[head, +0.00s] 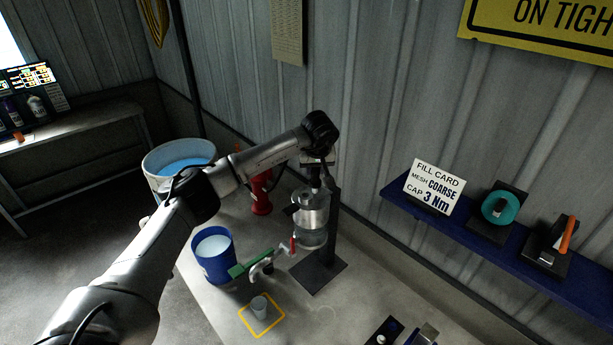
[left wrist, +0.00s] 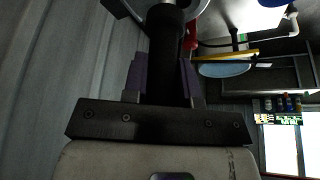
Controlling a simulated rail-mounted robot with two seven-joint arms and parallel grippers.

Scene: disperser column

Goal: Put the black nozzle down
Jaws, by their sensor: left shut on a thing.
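My left gripper (head: 318,164) is at the top of the metal disperser column (head: 312,215), beside its dark stand. In the left wrist view its two purple-grey fingers (left wrist: 163,78) are closed on the sides of a black cylindrical piece, which I take for the black nozzle (left wrist: 168,45). The piece runs away from the fingers toward a grey round part at the top edge of that view. In the head view the nozzle is small and dark below the gripper, and I cannot tell whether it touches the column. My right gripper is not in view.
A red object (head: 261,196) stands behind. A blue shelf (head: 524,262) holds a fill card (head: 435,186) and tool holders.

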